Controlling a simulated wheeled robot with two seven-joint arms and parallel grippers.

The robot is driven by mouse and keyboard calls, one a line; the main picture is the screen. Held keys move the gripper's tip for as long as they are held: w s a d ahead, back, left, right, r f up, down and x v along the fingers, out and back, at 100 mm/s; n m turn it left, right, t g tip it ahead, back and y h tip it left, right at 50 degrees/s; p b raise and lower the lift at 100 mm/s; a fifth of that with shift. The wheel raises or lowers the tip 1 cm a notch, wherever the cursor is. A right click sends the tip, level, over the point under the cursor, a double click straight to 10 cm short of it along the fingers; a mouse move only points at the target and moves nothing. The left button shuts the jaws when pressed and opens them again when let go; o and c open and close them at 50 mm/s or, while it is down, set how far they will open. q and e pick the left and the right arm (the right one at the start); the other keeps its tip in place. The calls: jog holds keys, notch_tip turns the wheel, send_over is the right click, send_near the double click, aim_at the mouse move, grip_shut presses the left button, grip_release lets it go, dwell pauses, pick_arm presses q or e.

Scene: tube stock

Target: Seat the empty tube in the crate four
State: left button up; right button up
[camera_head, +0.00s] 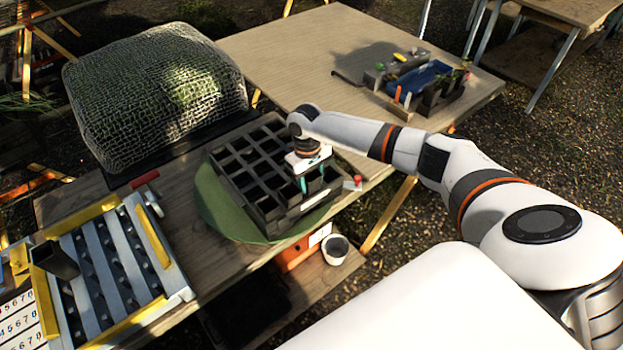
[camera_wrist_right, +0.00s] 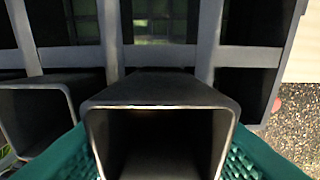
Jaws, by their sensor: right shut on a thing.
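The black crate (camera_head: 240,172) is divided into a grid of square compartments and stands on the middle table. My right gripper (camera_head: 311,180) is over its right-hand part, with teal fingers pointing down. In the right wrist view the teal fingers of this gripper (camera_wrist_right: 160,145) are shut on either side of a dark square tube (camera_wrist_right: 160,90), whose open mouth looks empty. The tube's lower end is hidden, so I cannot tell how deep it sits. Another dark square tube (camera_wrist_right: 38,88) shows beside it at the left. My left gripper is not in view.
A green round mat (camera_head: 212,208) lies under the crate. A grey and yellow rack (camera_head: 122,250) with a dark tube (camera_head: 54,261) is at the left. A mesh-covered mound (camera_head: 155,95) stands behind. A blue tray (camera_head: 422,78) with small items sits on the far table.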

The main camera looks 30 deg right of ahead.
jog(key=shift+s+a+f, duration=0.25)
jog(key=shift+s+f, duration=0.35)
jog(key=shift+f, duration=0.35)
jog(key=o, duration=0.9)
jog(key=shift+c, duration=0.2)
jog(key=shift+o, duration=0.9)
jog(key=shift+w+r, duration=0.25)
jog(key=shift+r, duration=0.3)
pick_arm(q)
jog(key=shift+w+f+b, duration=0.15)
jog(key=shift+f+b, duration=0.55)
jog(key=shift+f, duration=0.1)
pick_arm(e)
notch_tip(320, 180, up, 13)
jog(key=w, duration=0.1)
jog(key=shift+w+d, duration=0.2)
jog(key=shift+w, duration=0.1)
jog(key=shift+f, duration=0.1)
